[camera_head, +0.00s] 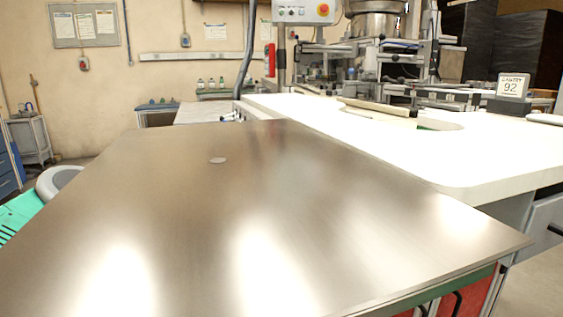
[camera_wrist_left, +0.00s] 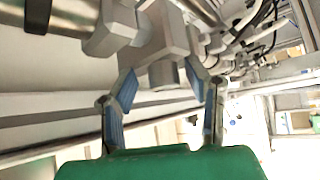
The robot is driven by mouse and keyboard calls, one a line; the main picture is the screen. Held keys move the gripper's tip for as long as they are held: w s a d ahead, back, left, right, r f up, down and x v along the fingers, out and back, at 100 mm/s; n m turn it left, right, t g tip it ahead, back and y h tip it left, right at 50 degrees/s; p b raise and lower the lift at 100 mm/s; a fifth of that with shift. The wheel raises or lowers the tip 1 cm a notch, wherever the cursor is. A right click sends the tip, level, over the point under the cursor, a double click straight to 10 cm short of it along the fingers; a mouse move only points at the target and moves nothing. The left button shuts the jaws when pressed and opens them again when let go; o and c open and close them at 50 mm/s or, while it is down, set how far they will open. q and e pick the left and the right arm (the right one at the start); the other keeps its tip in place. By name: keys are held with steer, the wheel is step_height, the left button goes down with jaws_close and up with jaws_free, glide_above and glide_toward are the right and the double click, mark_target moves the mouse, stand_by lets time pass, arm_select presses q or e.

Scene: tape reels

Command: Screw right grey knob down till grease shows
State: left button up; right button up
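My left gripper (camera_wrist_left: 164,82) shows in the left wrist view, with its two blue-padded fingers spread wide apart. A grey part with a short round end (camera_wrist_left: 165,75) shows between and beyond the fingertips; I cannot tell whether it is the right grey knob or whether the fingers touch it. A rounded green body (camera_wrist_left: 165,165) fills the bottom of that view. No grease can be made out. Neither gripper shows in the head view, and my right gripper is in no frame.
A green crate (camera_head: 15,213) is at left.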

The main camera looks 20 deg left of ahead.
arm_select(q)
steer(key=shift+f, duration=0.1)
jaws_close()
steer(key=m+h, duration=0.3)
steer(key=m, duration=0.1)
steer(key=shift+w+a+f+t, duration=0.15)
steer(key=shift+w+a+t, duration=0.05)
steer(key=shift+a+t, duration=0.15)
steer(key=m+h, duration=0.2)
steer(key=m, duration=0.1)
steer(key=m+h, duration=0.1)
steer(key=shift+a+h, duration=0.3)
steer(key=shift+o, duration=1.9)
jaws_free()
steer(key=shift+a, duration=0.15)
steer(key=shift+f, duration=0.1)
